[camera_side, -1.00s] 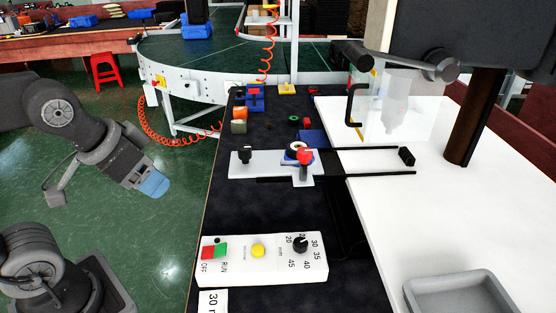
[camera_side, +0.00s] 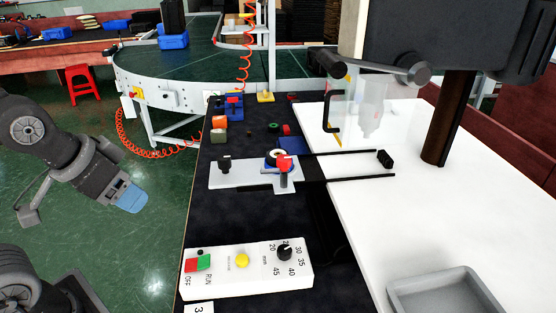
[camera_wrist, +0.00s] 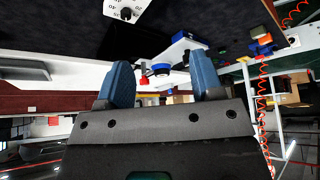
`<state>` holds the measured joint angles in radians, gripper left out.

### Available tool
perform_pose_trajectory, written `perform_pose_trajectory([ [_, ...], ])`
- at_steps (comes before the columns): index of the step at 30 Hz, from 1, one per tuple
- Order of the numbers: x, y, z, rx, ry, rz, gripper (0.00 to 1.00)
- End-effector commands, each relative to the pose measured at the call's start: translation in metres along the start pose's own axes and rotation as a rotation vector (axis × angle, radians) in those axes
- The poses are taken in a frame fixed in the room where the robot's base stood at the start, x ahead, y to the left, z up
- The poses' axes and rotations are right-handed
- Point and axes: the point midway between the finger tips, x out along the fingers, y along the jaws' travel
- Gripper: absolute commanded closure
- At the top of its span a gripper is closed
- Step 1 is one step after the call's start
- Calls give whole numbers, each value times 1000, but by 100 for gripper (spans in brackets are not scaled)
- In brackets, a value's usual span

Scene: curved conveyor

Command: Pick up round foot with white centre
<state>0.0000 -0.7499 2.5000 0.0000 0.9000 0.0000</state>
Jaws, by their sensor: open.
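A round dark foot with a white centre (camera_side: 277,155) appears to sit in the blue holder on the grey fixture plate (camera_side: 235,175). A red-topped clamp (camera_side: 284,164) stands close in front and partly hides it. In the wrist view the blue holder (camera_wrist: 160,68) shows small and far off between my fingers, with the red clamp top beside it; the foot is too small to make out there. My gripper (camera_side: 130,199) is well to the left of the fixture, over the green floor. In the wrist view its two blue fingers (camera_wrist: 159,75) are apart, with nothing held.
A white control box (camera_side: 245,271) lies at the front of the dark mat. Several small coloured parts, including an orange block (camera_side: 219,122), lie behind the fixture. A white table (camera_side: 365,225) with a grey tray (camera_side: 445,296) is at right. The curved conveyor (camera_side: 215,65) stands behind.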

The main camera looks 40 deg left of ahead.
Motion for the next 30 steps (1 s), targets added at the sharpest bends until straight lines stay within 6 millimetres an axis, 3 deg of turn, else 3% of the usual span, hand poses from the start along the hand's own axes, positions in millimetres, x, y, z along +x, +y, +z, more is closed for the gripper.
perform_pose_trajectory([
  [2, 0, 0, 0, 0, 0, 0, 40],
  [6, 0, 0, 0, 0, 0, 0, 27],
  [13, -1, 0, -2, 3, -1, 0, 27],
  [16, -5, 0, -15, 25, -14, 1, 27],
  [20, -16, 2, -56, 105, -56, 7, 27],
  [24, -23, 6, -117, 230, -120, 21, 27],
  [30, -14, 14, -198, 411, -208, 54, 27],
])
